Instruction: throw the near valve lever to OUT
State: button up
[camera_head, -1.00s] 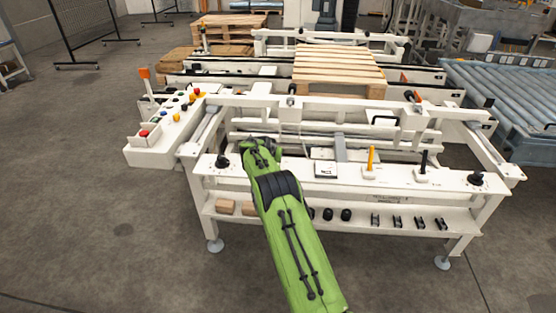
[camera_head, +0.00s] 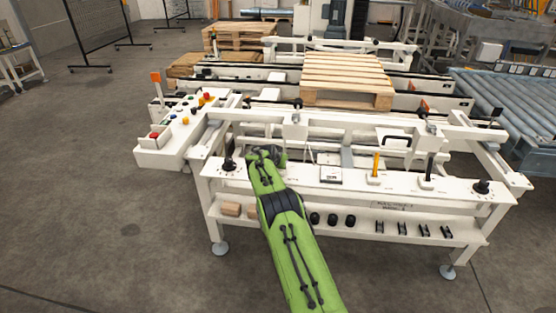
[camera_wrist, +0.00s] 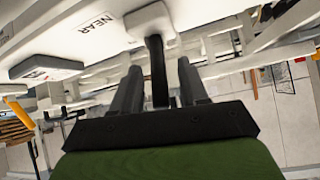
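The near valve lever (camera_wrist: 157,72) is a black handle on a white base in the wrist view, with the printed word NEAR beside it. My gripper (camera_wrist: 155,85) has its two dark fingers apart, one on each side of the lever, with visible gaps, so it is open around the handle. In the head view my gripper (camera_head: 266,154) is at the left part of the white front rail (camera_head: 300,174) and hides the lever. No OUT marking is readable.
Right of my gripper on the rail are a flat box (camera_head: 330,175), an orange lever (camera_head: 376,164), a black lever (camera_head: 429,168) and a black knob (camera_head: 482,187). A button console (camera_head: 165,150) is further left. A pallet (camera_head: 345,78) lies behind.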

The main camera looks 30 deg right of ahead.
jog(key=shift+r, duration=0.2)
jog(key=shift+s+a+r, duration=0.15)
jog(key=shift+s+r, duration=0.15)
jog(key=shift+r, duration=0.1)
jog(key=p+v, duration=0.2)
jog(key=v, duration=1.2)
jog(key=shift+s+a+p, duration=0.2)
jog(key=shift+a+p, duration=0.05)
jog(key=shift+p, duration=0.15)
